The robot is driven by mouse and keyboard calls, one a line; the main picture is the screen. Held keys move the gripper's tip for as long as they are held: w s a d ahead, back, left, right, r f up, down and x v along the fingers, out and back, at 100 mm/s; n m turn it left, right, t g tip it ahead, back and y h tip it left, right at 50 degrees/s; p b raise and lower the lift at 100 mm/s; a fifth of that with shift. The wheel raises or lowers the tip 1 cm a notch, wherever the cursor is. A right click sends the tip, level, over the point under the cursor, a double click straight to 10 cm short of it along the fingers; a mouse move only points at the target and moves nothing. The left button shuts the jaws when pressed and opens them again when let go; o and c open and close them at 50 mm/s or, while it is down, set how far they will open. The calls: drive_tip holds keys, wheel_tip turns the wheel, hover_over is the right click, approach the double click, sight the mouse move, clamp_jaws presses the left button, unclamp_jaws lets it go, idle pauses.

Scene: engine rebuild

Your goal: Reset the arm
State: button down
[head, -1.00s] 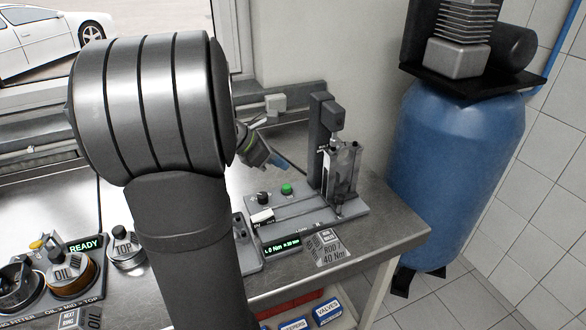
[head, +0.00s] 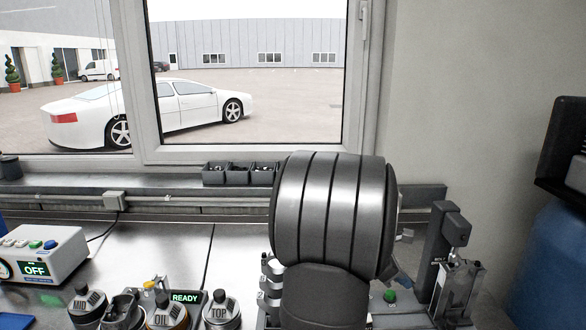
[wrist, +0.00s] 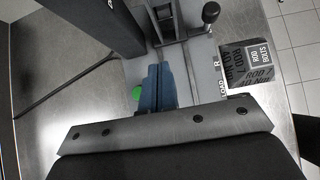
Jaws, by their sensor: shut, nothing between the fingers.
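My gripper (wrist: 161,88) shows in the wrist view with its two blue fingers together and nothing between them. It is above the grey base of the rod bolt press, with a green button partly hidden beside the fingers. In the head view, my arm hides most of the gripper; only a small blue part shows at its right side. The upright grey press (head: 449,262) stands just right of my arm.
A block labelled ROD BOLTS (wrist: 246,66) sits right of the fingers. Several round pots stand near the READY display (head: 186,297). A white box reading OFF (head: 41,257) is at the left. Small dark bins (head: 239,173) line the sill. A blue tank (head: 552,265) stands at the right.

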drive_tip(key=d, duration=0.1)
drive_tip(key=d+f, duration=0.1)
drive_tip(key=d, duration=0.1)
drive_tip(key=d+f, duration=0.1)
drive_tip(key=d, duration=0.1)
drive_tip(key=shift+d+f, duration=0.1)
drive_tip(key=shift+d, duration=0.15)
